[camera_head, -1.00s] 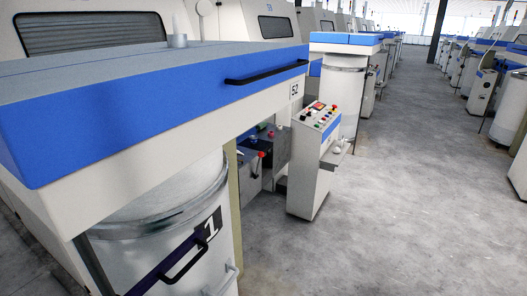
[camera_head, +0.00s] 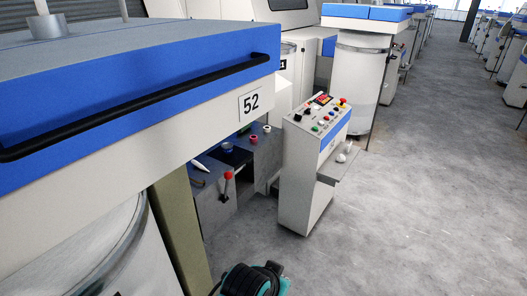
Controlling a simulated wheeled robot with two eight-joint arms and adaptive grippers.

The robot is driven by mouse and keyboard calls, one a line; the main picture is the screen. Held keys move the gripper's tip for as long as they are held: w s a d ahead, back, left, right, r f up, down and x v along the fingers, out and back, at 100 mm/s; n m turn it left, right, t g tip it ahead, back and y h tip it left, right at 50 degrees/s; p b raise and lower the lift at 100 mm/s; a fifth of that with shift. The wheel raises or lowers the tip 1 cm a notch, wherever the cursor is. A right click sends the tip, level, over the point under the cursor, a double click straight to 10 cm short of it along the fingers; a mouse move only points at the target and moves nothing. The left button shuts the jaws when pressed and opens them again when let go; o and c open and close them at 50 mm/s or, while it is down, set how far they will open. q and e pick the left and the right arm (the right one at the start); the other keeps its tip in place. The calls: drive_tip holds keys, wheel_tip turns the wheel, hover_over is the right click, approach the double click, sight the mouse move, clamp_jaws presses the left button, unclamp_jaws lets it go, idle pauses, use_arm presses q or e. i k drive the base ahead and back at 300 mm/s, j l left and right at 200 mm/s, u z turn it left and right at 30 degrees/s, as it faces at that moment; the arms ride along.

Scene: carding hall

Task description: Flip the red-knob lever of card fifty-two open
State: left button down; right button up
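The red-knob lever (camera_head: 227,176) stands in the recess of card fifty-two, under the blue-edged cover and left of the control console. Its round red knob sits on a thin rod that runs down to a grey metal box (camera_head: 217,213). The number 52 plate (camera_head: 251,102) is on the cover's white side above it. A black and teal part of my own arm shows at the bottom edge, well below the lever and apart from it. No gripper fingers show in the head view.
The control console (camera_head: 308,165) with coloured buttons stands just right of the lever. The cover's long black handle (camera_head: 130,112) and an olive post (camera_head: 180,238) are to the left. A white can (camera_head: 352,85) stands behind. Open grey floor (camera_head: 420,210) lies to the right.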

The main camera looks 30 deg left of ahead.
sight(228, 176)
drive_tip(key=i+u, duration=0.25)
drive_tip(key=i, duration=0.2)
drive_tip(key=i+l+u, duration=0.2)
drive_tip(key=i, duration=0.25)
drive_tip(key=i+l+u, duration=0.25)
drive_tip(key=i, duration=0.2)
drive_tip(key=i+l+u, duration=0.25)
drive_tip(key=u, duration=0.2)
drive_tip(key=i+l+u, duration=0.55)
drive_tip(key=l+u, duration=0.3)
drive_tip(key=i+l+u, duration=0.2)
drive_tip(key=l+u, duration=0.25)
drive_tip(key=j, duration=0.1)
